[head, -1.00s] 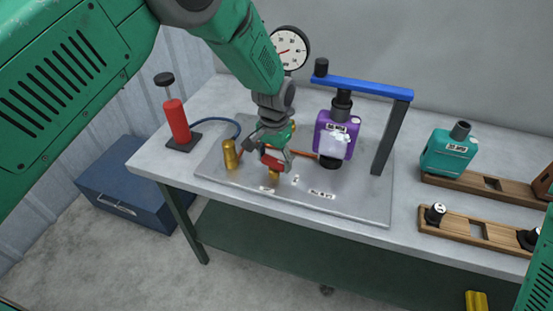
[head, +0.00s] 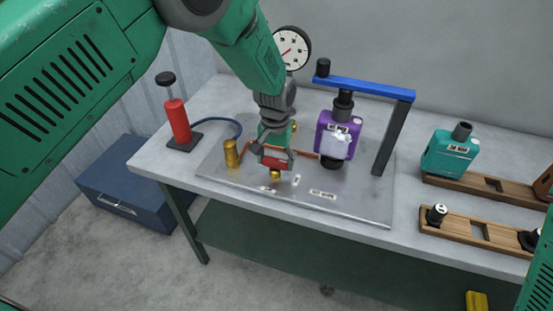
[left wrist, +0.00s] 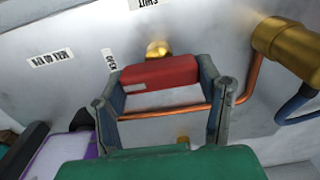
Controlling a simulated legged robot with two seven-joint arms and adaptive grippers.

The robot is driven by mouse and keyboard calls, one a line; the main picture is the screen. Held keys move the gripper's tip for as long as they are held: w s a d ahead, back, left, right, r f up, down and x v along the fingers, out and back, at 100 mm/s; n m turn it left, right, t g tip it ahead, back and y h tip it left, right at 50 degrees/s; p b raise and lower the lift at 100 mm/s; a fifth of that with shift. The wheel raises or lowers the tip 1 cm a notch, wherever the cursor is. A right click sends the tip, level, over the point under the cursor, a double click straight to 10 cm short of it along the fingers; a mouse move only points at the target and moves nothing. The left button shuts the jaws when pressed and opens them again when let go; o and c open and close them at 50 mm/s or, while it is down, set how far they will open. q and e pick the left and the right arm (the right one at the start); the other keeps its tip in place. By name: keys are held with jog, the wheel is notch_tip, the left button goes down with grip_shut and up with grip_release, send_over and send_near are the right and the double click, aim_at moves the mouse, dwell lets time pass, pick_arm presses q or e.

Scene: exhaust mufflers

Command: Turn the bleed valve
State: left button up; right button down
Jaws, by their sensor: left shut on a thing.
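The bleed valve has a red bar handle (head: 277,160) above a brass body (head: 275,175) on the metal plate. In the left wrist view the red handle (left wrist: 158,73) lies across between my fingers, with the brass part (left wrist: 157,48) just behind it. My left gripper (head: 274,156) is shut on the handle, one finger at each end; its fingers also show in the left wrist view (left wrist: 161,82). Small labels lie on the plate near the valve, one reading SHUT (left wrist: 145,4). My right gripper is out of view.
A purple block (head: 336,134) stands under a blue bar (head: 362,88), right of the valve. A brass fitting (head: 231,153) and red hand pump (head: 177,122) stand left. A gauge (head: 291,48) is behind. A teal block (head: 448,149) sits on a wooden rack at right.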

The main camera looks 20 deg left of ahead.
aim_at(275, 160)
pick_arm(q)
jog(key=o, duration=1.2)
jog(key=shift+s+f, duration=0.15)
jog(key=shift+s, duration=0.1)
jog(key=shift+c, duration=0.2)
jog(key=shift+w+r, duration=0.15)
jog(key=shift+r, duration=0.15)
notch_tip(275, 160, up, 12)
jog(key=shift+f, duration=0.25)
